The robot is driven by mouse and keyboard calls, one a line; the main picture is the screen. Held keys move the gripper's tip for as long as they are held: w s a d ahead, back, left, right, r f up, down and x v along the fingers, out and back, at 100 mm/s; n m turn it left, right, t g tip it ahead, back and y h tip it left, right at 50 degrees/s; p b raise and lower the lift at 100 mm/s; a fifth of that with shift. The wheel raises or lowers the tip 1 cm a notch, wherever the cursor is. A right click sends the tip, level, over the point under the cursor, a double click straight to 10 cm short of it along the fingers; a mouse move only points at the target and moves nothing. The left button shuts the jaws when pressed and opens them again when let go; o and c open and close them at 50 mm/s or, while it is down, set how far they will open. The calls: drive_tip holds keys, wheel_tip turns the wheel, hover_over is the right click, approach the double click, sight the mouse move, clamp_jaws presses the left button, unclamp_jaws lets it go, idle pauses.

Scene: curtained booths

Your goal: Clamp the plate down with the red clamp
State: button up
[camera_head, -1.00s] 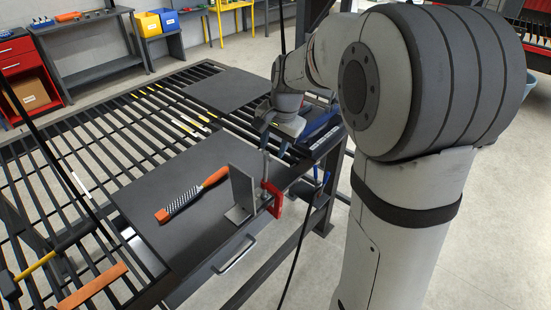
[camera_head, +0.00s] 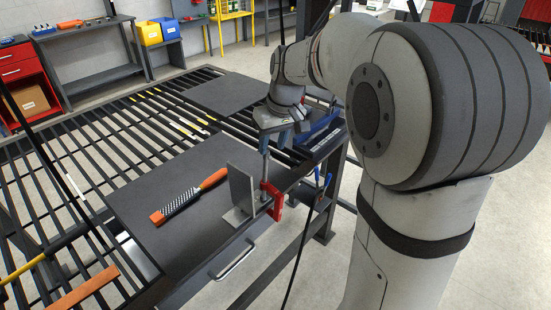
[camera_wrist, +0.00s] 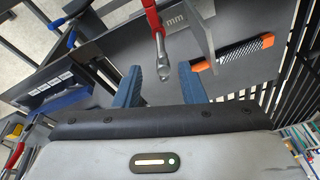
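The red clamp (camera_head: 272,198) sits at the table's front edge, its grey screw standing upright toward my gripper. It also shows in the wrist view, with a red body (camera_wrist: 151,14) and a rounded screw end (camera_wrist: 163,72). A grey upright angle plate (camera_head: 241,190) stands on the dark worktop beside the clamp; its face also shows in the wrist view (camera_wrist: 198,28). My gripper (camera_head: 270,142) is above the screw. In the wrist view its blue fingers (camera_wrist: 159,72) are apart, with the screw end appearing between them. Whether they touch it I cannot tell.
A rasp with orange ends (camera_head: 190,195) lies on the dark board (camera_head: 165,230) left of the plate. A blue clamp (camera_head: 322,178) hangs at the table edge to the right. A drawer handle (camera_head: 233,259) is below the edge. Slatted tabletop extends left.

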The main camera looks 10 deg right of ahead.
drive_tip(key=shift+w+a+r, duration=0.1)
drive_tip(key=shift+w+a, duration=0.3)
drive_tip(key=shift+w, duration=0.1)
idle(0.4)
drive_tip(key=shift+b+x, duration=0.85)
drive_tip(key=shift+x, duration=0.75)
drive_tip(key=shift+c, duration=0.3)
clamp_jaws()
